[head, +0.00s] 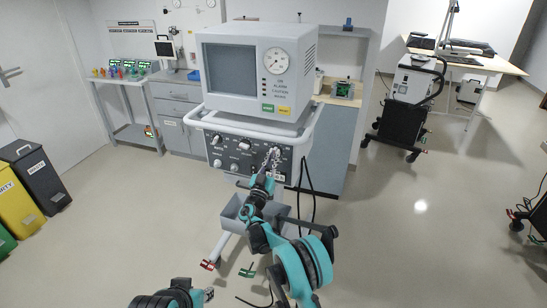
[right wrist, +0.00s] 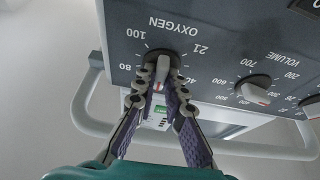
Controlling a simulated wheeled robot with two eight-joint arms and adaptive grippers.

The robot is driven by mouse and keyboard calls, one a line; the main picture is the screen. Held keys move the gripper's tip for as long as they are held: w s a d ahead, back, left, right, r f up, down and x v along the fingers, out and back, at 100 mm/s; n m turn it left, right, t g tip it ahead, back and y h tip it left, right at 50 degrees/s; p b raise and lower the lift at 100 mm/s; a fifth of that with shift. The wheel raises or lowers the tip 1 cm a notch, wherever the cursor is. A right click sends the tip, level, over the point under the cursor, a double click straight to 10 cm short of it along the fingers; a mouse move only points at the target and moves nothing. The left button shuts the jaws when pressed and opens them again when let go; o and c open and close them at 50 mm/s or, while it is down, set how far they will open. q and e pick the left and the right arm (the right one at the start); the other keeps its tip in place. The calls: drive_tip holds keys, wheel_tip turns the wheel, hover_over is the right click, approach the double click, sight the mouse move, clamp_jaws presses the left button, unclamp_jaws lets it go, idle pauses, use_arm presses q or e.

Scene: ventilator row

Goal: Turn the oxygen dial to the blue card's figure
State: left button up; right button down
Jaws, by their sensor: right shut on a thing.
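The ventilator (head: 255,80) stands ahead with its dark control panel (head: 215,151) below the monitor. The oxygen dial (right wrist: 163,59) is at the panel's right end, behind my gripper in the head view. In the right wrist view its scale reads upside down, with 100, 80, 40 and 21 legible; the fingers cover much of the dial, so its exact setting is unclear. My right gripper (right wrist: 162,78) is shut on the dial, one finger on each side; it also shows in the head view (head: 271,158). My left gripper (head: 208,294) is low at the bottom edge, mostly cut off. I cannot make out a blue card.
The volume knob (right wrist: 256,92) sits beside the oxygen dial. A white rail (right wrist: 84,118) runs around the panel. Green (head: 267,108) and yellow (head: 284,111) labels are on the monitor's front. A grey tray (head: 232,211) is below. Open floor lies on both sides.

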idle(0.5)
drive_tip(key=c, duration=1.6)
unclamp_jaws()
drive_tip(key=shift+w+f, duration=0.1)
drive_tip(key=v, duration=1.2)
